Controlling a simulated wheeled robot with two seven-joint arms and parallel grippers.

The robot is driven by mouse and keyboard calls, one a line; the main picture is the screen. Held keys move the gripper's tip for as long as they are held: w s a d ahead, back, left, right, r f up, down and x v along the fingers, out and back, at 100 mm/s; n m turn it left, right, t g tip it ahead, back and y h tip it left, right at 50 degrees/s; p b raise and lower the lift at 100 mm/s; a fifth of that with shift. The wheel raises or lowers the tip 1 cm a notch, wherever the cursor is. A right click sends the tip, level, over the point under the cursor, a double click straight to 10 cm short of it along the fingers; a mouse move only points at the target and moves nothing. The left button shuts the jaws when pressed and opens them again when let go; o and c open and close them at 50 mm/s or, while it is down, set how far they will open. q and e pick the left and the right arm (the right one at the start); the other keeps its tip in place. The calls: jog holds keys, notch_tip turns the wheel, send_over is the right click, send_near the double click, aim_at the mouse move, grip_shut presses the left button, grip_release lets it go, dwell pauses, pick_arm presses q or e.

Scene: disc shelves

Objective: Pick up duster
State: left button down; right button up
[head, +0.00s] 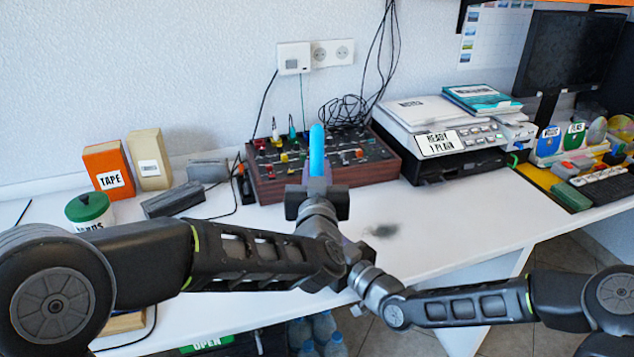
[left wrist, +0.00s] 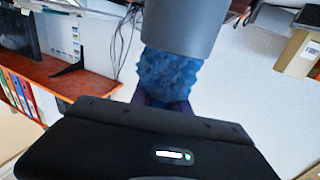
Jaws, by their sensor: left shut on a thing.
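The duster has a fuzzy blue part (left wrist: 168,75) and a grey cylindrical part (left wrist: 182,25) in the left wrist view. My left gripper (left wrist: 168,103) is shut on it at the blue part. In the head view, a bright blue rounded end of the duster (head: 317,150) rises upright beyond my left gripper (head: 318,184), in front of the control box. The gripper body hides its lower part. My right arm reaches in from the right and ends behind my left wrist, so its jaws are hidden.
A control box with knobs (head: 325,172) stands close behind the duster. A printer (head: 440,140) with papers stands to its right. An orange tape box (head: 109,170), a tan box (head: 150,160) and a green-lidded jar (head: 88,208) stand at left. The white desk is clear at centre right.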

pick_arm(q)
notch_tip(320, 180, up, 16)
dwell(0.3)
dwell(0.3)
pick_arm(e)
jog(key=o, duration=1.5)
jog(key=v, duration=1.2)
